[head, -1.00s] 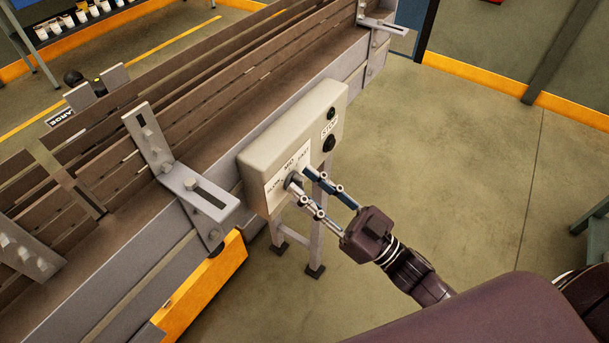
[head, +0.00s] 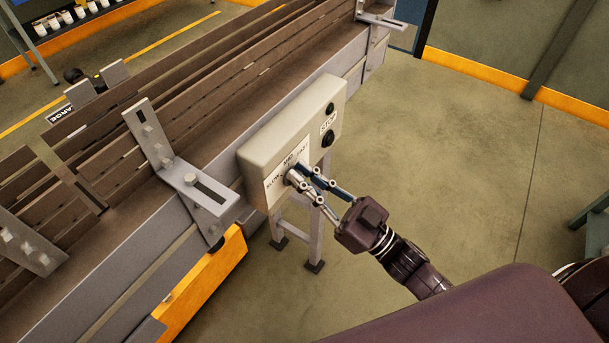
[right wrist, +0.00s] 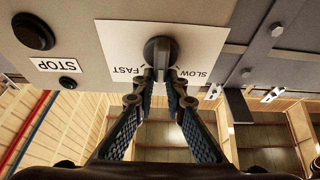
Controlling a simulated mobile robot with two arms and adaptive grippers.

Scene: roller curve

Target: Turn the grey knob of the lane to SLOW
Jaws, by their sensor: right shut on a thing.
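The pale control box (head: 290,130) is fixed to the side of the lane. The grey knob (right wrist: 158,48) sits on its white label plate (right wrist: 120,42), which reads SLOW, MID and FAST in the head view. My right gripper (head: 299,174) is shut on the grey knob, with one fingertip on each side of its grip in the right wrist view (right wrist: 164,72). The fingers partly hide the knob in the head view, and I cannot tell which mark it points to. My left gripper is not in view.
Two dark round buttons, one beside the STOP label (head: 328,123), are on the same box, close to the fingers. The slatted lane (head: 230,95) with metal brackets (head: 190,180) runs behind and left. The floor to the right (head: 440,140) is open.

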